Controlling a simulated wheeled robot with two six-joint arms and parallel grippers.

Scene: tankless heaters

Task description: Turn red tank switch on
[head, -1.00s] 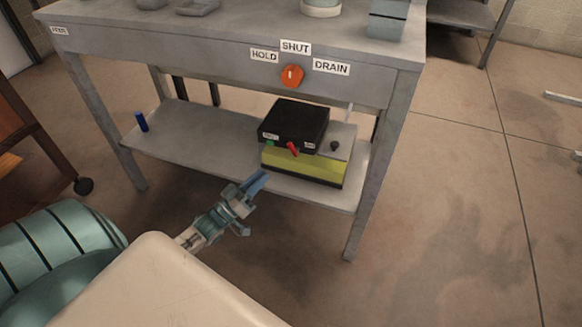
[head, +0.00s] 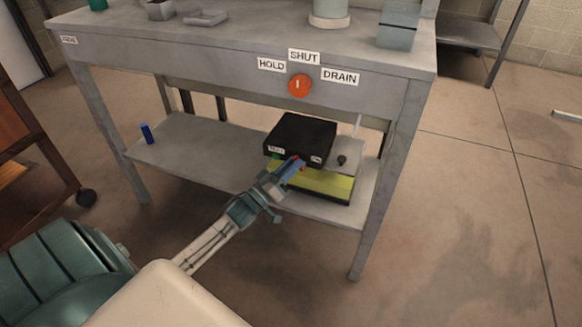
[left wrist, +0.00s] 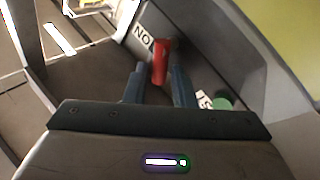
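The red switch (left wrist: 160,62) stands on the dark front face of the unit in the left wrist view, beside a white label reading ON upside down. A small red part of the switch (head: 299,158) shows in the head view at the front of the black box (head: 303,131). My left gripper (head: 296,164) reaches the box front. In the left wrist view its two fingers (left wrist: 155,84) are apart, with the switch between and just past their tips. I cannot tell whether they touch it. A green button (left wrist: 222,103) sits right of the fingers. My right gripper is out of view.
An orange knob (head: 299,86) with HOLD, SHUT and DRAIN labels is on the table edge above. A blue cylinder (head: 147,133) stands at the shelf's left. Table legs flank the shelf.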

